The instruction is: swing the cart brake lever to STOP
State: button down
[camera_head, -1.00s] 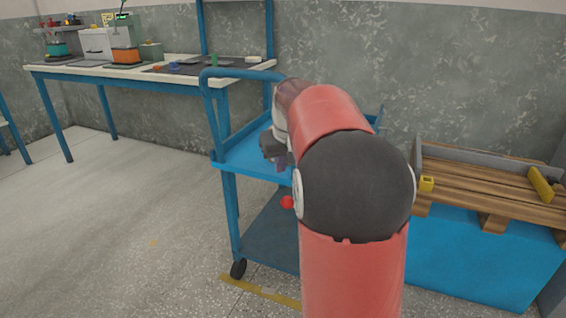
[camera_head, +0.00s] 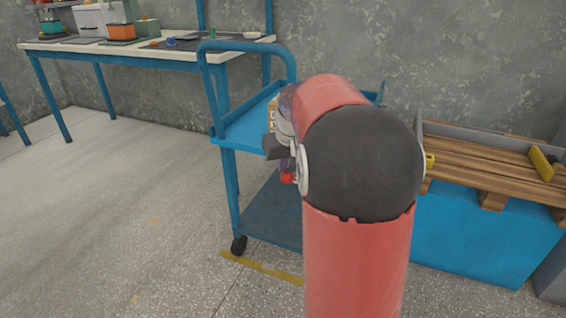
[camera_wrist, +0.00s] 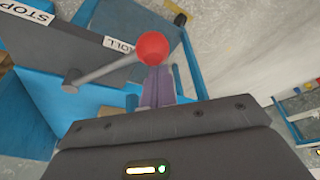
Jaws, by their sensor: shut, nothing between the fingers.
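The brake lever (camera_wrist: 104,68) is a grey rod with a red ball knob (camera_wrist: 153,48) at its end. It runs from a pivot on the cart's dark panel to the right, beside the "ROLL" label (camera_wrist: 118,44). The "STOP" label (camera_wrist: 28,12) is at the upper left of the wrist view. My gripper (camera_wrist: 160,86) is shut and empty, its fingertips right by the knob; I cannot tell whether they touch. In the head view the red knob (camera_head: 287,178) shows on the blue cart (camera_head: 240,130), just below my gripper, which my arm partly hides.
A workbench (camera_head: 140,50) with pots and boxes stands behind the cart at left. A wooden pallet (camera_head: 485,172) on a blue block (camera_head: 480,245) is at right. A yellow floor strip (camera_head: 262,268) lies by the cart's wheel. The floor at left is clear.

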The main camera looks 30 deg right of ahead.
aim_at(289, 173)
jog(key=shift+s, duration=0.1)
jog(key=shift+s+n, duration=0.3)
jog(key=shift+s, duration=0.1)
jog(key=shift+s+n+y+b, duration=0.5)
jog(key=shift+s+n+b, duration=0.25)
jog(key=shift+s+n, duration=0.25)
jog(key=s+d+n+g+y+b, duration=0.1)
jog(key=s+d+n+y+b, duration=0.1)
jog(key=s+d+n, duration=0.5)
jog(key=shift+s+d+n+g+y, duration=0.15)
jog(key=shift+s+n+g+y, duration=0.3)
jog(key=shift+s+n, duration=1.2)
